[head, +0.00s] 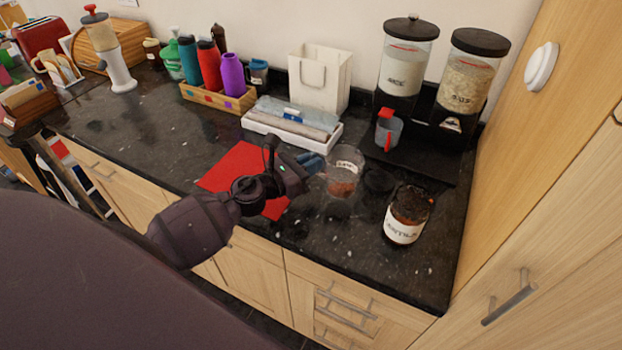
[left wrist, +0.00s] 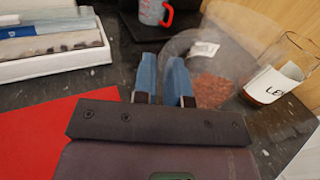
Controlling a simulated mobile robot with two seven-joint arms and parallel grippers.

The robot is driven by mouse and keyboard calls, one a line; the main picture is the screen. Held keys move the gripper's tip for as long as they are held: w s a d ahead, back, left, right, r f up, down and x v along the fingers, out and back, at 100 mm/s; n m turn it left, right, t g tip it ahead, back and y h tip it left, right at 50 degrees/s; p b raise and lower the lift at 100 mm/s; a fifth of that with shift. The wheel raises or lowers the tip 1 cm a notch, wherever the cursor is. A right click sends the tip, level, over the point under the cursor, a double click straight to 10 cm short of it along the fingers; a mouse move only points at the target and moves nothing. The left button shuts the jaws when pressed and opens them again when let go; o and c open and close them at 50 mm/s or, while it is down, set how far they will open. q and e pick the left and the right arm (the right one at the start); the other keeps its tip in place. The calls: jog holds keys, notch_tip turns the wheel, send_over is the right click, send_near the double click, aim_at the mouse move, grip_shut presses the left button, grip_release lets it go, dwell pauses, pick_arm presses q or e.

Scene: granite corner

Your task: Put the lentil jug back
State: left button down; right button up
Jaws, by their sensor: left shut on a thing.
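The lentil jug (head: 345,160) is a clear container with reddish lentils in its bottom. It also shows in the left wrist view (left wrist: 212,92), just beyond the fingers. My left gripper (head: 314,164) comes in from the left and is shut on the near side of the jug; its blue fingertips also show in the left wrist view (left wrist: 163,80). The exact grip point is hidden. I cannot tell whether the jug touches the counter. My right gripper is not in view.
A red mat (head: 232,165) lies left of the jug. A white tray (head: 272,131) is behind. Two dispensers (head: 404,70) (head: 463,85) stand at the back right, with a red-handled measuring cup (head: 388,130) before them. The counter's front edge is close; bare counter lies around the jar.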

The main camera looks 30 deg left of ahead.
pick_arm(q)
jog(key=shift+f+b, duration=0.9)
jog(key=shift+f, duration=1.05)
jog(key=shift+f, duration=0.15)
jog(key=c, duration=1.2)
grip_release()
jog(key=shift+o, duration=0.2)
